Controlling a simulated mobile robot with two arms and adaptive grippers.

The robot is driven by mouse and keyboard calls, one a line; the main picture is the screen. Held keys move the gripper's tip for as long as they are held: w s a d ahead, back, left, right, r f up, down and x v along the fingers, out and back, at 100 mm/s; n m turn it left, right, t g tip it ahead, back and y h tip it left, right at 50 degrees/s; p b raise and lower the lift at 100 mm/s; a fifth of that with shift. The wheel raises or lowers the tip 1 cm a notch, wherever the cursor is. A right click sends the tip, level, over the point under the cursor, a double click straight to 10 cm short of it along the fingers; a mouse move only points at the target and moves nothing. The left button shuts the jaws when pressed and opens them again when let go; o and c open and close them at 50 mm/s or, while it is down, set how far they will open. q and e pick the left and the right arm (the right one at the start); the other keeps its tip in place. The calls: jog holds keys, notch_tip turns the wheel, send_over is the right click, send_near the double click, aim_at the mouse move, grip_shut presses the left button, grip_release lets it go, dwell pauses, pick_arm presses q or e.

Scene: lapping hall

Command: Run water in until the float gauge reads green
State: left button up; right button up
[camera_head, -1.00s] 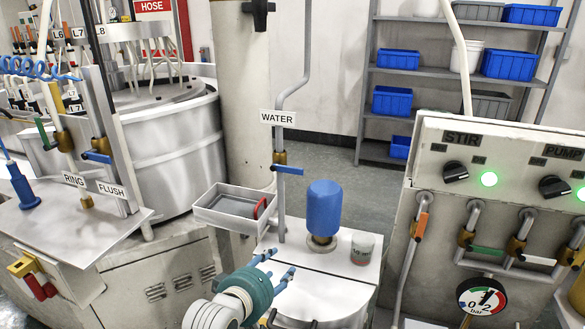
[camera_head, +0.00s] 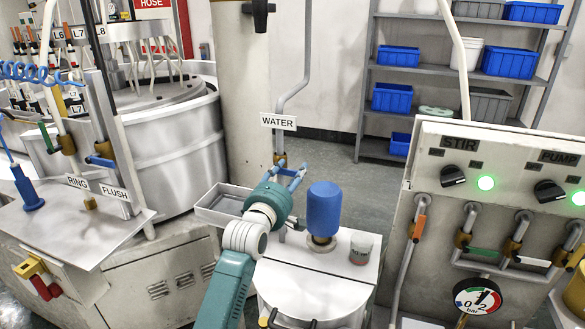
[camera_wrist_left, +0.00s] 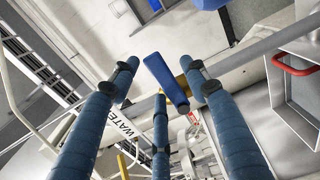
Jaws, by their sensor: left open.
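A white WATER sign (camera_head: 279,121) hangs on a grey pipe (camera_head: 308,70) in the head view, above a brass valve (camera_head: 280,159). My left gripper (camera_head: 292,172) is open at this valve, with its blue fingers raised around the lever's place; the fingers hide the lever there. In the left wrist view a bright blue lever (camera_wrist_left: 167,80) shows between the spread fingers of the gripper (camera_wrist_left: 162,88); contact cannot be told. The white tank (camera_head: 318,290) below carries a blue motor cap (camera_head: 323,208). I cannot make out a float gauge. My right gripper is not in view.
A grey tray (camera_head: 222,203) sits partly behind my left arm; its red handle (camera_wrist_left: 294,66) shows in the wrist view. A small cup (camera_head: 361,248) stands on the tank lid. A control panel (camera_head: 500,165) with green lamps and a bar dial (camera_head: 478,299) is at the right.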

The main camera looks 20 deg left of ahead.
pick_arm(q)
jog(key=shift+w, duration=0.7)
grip_shut()
jog(key=shift+w, duration=0.1)
